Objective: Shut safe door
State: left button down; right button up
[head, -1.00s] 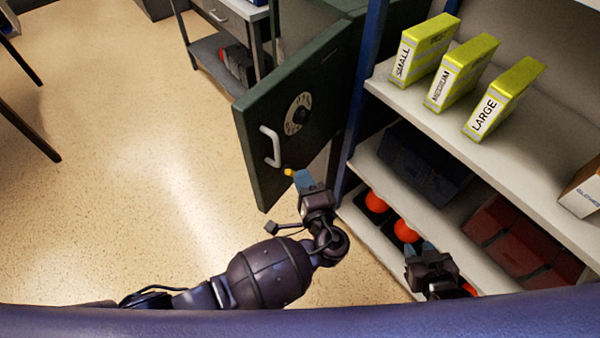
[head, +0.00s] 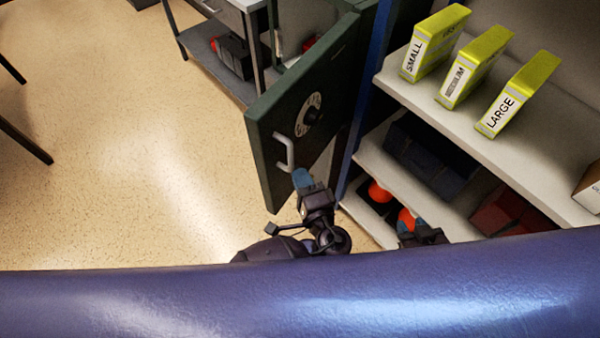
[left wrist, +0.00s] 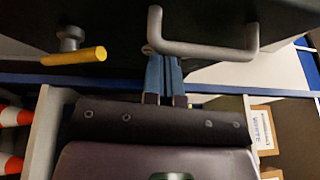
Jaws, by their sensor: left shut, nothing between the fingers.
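The dark green safe door (head: 293,112) stands ajar beside the shelving in the head view. It has a round dial (head: 308,114) and a grey bar handle (head: 284,153). My left gripper (head: 303,178) is shut and empty, close to the door's face below the handle. In the left wrist view its fingers (left wrist: 163,76) are together near the left end of the handle (left wrist: 205,48); contact is unclear. A yellow-tipped lever (left wrist: 75,56) is left of the fingers. My right gripper (head: 412,228) is at the lower shelves, its fingers apart and partly hidden.
The shelving (head: 460,123) at right holds yellow boxes (head: 468,68), dark bins (head: 430,157) and orange-red round items (head: 379,191). A metal stand (head: 205,50) is behind the door. The floor (head: 130,150) to the door's left is clear.

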jog(key=shift+w+r, duration=0.3)
jog(key=shift+w, duration=0.05)
